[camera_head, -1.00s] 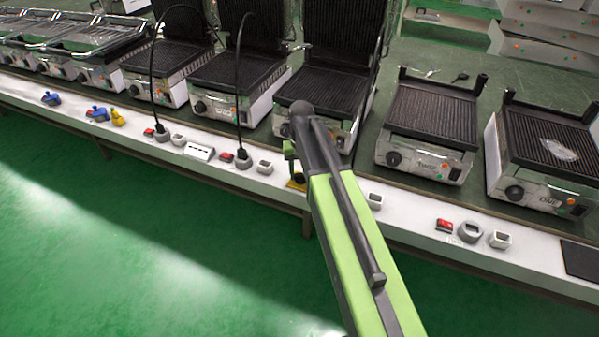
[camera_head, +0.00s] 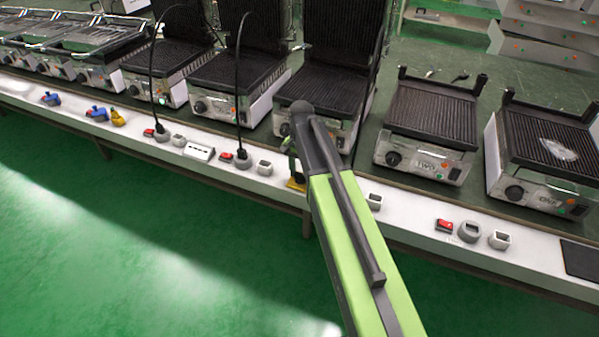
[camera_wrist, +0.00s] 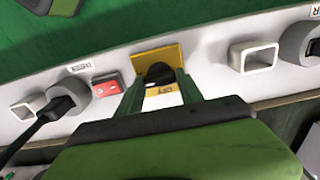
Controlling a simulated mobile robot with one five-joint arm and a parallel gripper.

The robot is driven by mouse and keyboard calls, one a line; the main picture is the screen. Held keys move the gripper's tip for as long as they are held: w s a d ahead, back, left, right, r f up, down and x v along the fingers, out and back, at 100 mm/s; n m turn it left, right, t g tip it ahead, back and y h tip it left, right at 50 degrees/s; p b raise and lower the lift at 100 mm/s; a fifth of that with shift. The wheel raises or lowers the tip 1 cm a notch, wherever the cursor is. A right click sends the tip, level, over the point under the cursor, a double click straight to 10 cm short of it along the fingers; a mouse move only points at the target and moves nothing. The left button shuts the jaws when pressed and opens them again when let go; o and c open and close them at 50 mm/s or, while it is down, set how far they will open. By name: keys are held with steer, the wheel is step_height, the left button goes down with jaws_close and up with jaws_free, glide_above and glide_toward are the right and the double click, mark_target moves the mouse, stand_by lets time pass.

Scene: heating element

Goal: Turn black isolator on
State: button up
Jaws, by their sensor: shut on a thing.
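The black isolator (camera_wrist: 159,73) is a dark knob on a yellow plate (camera_wrist: 146,56), set in the white front ledge. In the wrist view, my gripper (camera_wrist: 160,84) has its two green fingers on either side of the knob, shut on it. In the head view, my gripper (camera_head: 292,158) is at the ledge and hides the knob. Only part of the yellow plate (camera_head: 297,184) shows below it there.
A red switch (camera_wrist: 107,85) and a grey socket with a plugged black cable sit beside the plate. A white square socket (camera_wrist: 252,57) is on its other side. Contact grills (camera_head: 430,120) stand behind the ledge. Blue and yellow valves (camera_head: 117,118) are far left. The green floor in front is clear.

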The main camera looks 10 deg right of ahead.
mark_target(301, 174)
steer(key=shift+a, duration=0.1)
steer(key=o, duration=1.4)
step_height(301, 174, up, 17)
steer(key=p, duration=1.7)
steer(key=shift+r, duration=0.2)
